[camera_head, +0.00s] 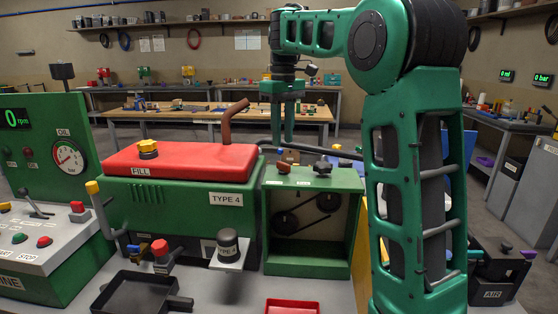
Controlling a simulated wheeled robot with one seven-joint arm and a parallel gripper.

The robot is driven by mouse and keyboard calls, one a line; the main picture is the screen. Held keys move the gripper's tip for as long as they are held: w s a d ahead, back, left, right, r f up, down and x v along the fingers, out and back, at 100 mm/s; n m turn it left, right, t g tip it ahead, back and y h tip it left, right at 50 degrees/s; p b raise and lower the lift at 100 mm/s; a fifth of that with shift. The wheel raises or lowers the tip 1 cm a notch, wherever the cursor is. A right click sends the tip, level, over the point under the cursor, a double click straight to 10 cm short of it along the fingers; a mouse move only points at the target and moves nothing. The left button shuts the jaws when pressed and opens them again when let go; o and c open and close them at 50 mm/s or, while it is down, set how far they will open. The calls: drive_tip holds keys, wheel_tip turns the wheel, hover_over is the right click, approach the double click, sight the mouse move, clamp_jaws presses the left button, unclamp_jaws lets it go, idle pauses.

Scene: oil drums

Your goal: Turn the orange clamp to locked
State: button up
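I cannot clearly make out an orange clamp. A small brownish-orange piece (290,157) shows just below my gripper, behind the top of the green open-fronted box (344,179); I cannot tell what it is. My gripper (282,142) points down above this box, with a narrow gap between its two fingers and nothing seen between them. Dark knobs (323,167) stand on the box top. A green machine (150,203) with a red lid (190,161) and a TYPE 4 label stands to the left. My arm hides the area right of the box.
A yellow-handled lever (93,188) and a control panel (40,235) stand at left. A black tray (135,295), a dark jar (227,241) and a red tray (292,307) are in front.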

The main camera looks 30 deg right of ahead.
sight(283, 163)
wheel_tip(283, 163, down, 8)
drive_tip(key=shift+d+r, duration=0.1)
drive_tip(key=shift+d, duration=0.05)
idle(0.3)
clamp_jaws()
